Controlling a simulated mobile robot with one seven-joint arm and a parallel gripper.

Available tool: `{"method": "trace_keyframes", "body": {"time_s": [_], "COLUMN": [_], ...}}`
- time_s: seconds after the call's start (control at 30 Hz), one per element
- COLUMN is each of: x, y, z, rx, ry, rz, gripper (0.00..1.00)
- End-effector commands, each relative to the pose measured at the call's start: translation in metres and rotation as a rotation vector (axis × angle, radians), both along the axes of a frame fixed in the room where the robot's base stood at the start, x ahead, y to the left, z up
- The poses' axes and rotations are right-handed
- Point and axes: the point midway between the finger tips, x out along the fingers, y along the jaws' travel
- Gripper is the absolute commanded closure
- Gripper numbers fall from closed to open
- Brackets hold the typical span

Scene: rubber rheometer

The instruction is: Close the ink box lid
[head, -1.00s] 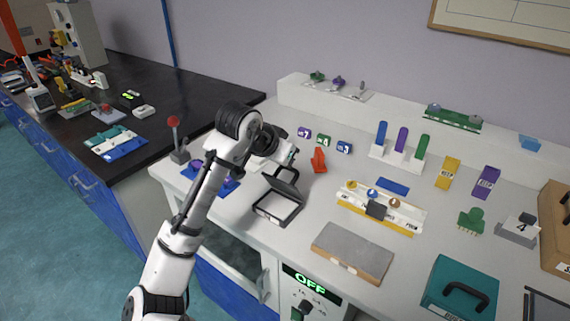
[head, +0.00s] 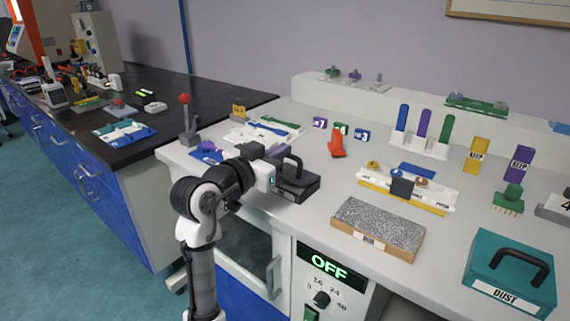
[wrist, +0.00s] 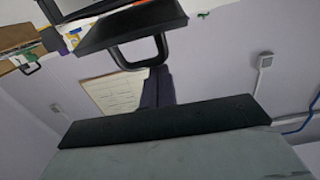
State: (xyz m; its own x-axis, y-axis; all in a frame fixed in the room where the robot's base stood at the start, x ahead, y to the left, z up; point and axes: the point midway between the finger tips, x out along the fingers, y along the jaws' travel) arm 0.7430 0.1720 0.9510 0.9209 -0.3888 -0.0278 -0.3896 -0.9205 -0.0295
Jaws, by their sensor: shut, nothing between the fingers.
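The ink box (head: 300,192) is a small black box near the front left of the white bench. Its black lid (head: 305,180) with a loop handle lies low over the base in the head view, and the pale pad is hidden. In the wrist view the lid (wrist: 135,24) shows close above the fingers, with a pale strip between it and a dark frame; I cannot tell whether it is fully seated. My gripper (head: 273,180) is shut and empty at the box's left side, beside the lid. It also shows in the wrist view (wrist: 158,75).
A grey speckled slab (head: 378,228) lies to the right of the box, with a white and yellow rack (head: 408,190) behind it. A red-knobbed lever (head: 187,120) stands at the left. A teal dust box (head: 512,270) sits front right. Bare bench lies between box and slab.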

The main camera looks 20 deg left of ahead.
Motion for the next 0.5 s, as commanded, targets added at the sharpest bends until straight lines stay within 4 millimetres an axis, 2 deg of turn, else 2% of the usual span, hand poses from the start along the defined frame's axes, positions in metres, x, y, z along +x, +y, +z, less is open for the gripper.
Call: {"method": "trace_keyframes", "body": {"time_s": [0.03,0.5], "x": [-0.002,-0.012], "y": [0.000,0.005], "z": [-0.011,-0.015], "rx": [-0.013,-0.072], "ry": [-0.029,-0.177], "rz": [-0.001,-0.001], "gripper": [1.00,1.00]}}
